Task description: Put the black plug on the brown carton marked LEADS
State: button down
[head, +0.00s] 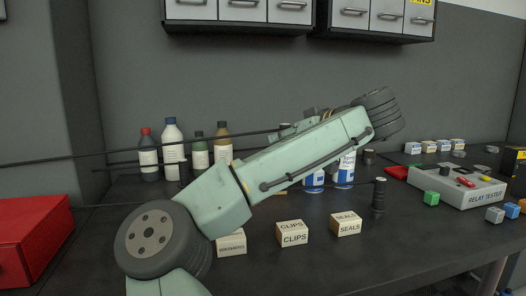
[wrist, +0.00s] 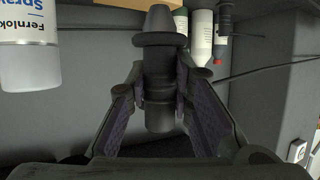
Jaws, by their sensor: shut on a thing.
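In the wrist view my gripper (wrist: 160,105) is shut on the black plug (wrist: 159,65), a dark stepped cylinder with a wide collar, between its two pads. In the head view my own arm hides the gripper. No carton with readable LEADS lettering shows. A tan-brown surface (wrist: 130,2) shows at the top edge of the wrist view, beyond the plug. A small brown patch (head: 309,113) shows behind my arm in the head view. I cannot tell whether either is the carton.
Several bottles (head: 172,145) stand at the back left. Spray cans (head: 345,172) stand behind my arm. Small boxes (head: 292,234) line the front, near an upright black cylinder (head: 378,197) with a cable. A relay tester (head: 458,185) is at right, a red box (head: 32,240) at left.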

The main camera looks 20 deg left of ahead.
jog(key=w+a+f+p, duration=0.1)
jog(key=w+a, duration=0.2)
jog(key=w+a+f+p, duration=0.1)
jog(key=w+a+p, duration=0.1)
jog(key=w, duration=0.1)
jog(key=w+a+f+p, duration=0.2)
jog(key=w+a, duration=0.1)
jog(key=shift+w+a, duration=0.25)
jog(key=shift+a, duration=0.05)
jog(key=shift+f, duration=0.25)
jog(key=shift+f, duration=0.2)
jog(key=c, duration=1.4)
grip_release()
jog(key=shift+r, duration=0.1)
